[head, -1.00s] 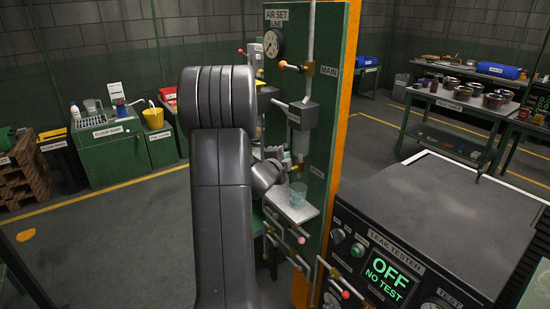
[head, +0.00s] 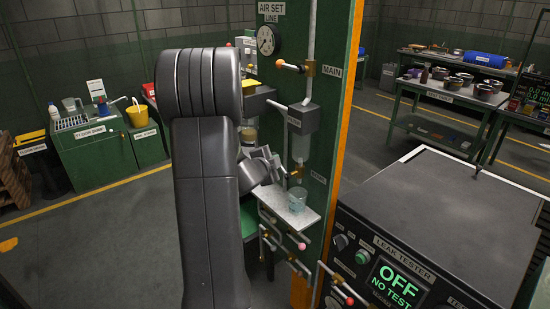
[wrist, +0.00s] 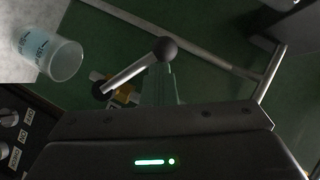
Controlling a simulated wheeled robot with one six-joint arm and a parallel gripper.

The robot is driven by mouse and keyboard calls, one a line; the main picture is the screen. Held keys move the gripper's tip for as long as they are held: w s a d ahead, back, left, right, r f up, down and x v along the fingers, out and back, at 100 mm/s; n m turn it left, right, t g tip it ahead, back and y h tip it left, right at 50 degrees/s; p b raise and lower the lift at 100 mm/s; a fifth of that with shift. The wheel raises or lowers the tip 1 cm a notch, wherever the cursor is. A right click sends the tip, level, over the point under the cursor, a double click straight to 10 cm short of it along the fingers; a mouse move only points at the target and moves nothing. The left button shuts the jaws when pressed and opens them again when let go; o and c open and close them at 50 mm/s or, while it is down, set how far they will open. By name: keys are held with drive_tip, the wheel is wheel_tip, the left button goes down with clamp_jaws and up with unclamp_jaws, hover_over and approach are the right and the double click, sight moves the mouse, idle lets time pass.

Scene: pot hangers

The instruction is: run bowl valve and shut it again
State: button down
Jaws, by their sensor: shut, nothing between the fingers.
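The clear filter bowl (head: 301,147) hangs under a grey block on the green panel, with a small brass valve (head: 296,172) below it. In the wrist view the brass valve (wrist: 124,91) has a grey lever (wrist: 132,72) ending in a dark ball knob. A clear cup (head: 297,199) with a label stands on the small shelf (head: 272,201) under the valve; the cup also shows in the wrist view (wrist: 50,54). My gripper (head: 277,168) is shut and empty beside the valve. In the wrist view its tips (wrist: 162,72) appear close to the knob; contact cannot be told.
The leak tester (head: 430,220) stands close on the right, its screen reading OFF, NO TEST. Pink- and red-knobbed pipes (head: 290,243) stick out below the shelf. A gauge (head: 266,40) and an orange-knobbed lever (head: 289,65) are higher on the panel. Open floor lies left.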

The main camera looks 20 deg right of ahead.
drive_tip(key=shift+w+a+f+b, duration=0.2)
drive_tip(key=shift+w+f+b, duration=0.35)
drive_tip(key=shift+w+f, duration=0.1)
drive_tip(key=shift+w+a+f+b, duration=0.15)
drive_tip(key=shift+w+f+b, duration=0.35)
drive_tip(key=shift+w+f, duration=0.1)
drive_tip(key=shift+s+f, duration=0.1)
drive_tip(key=shift+f, duration=0.1)
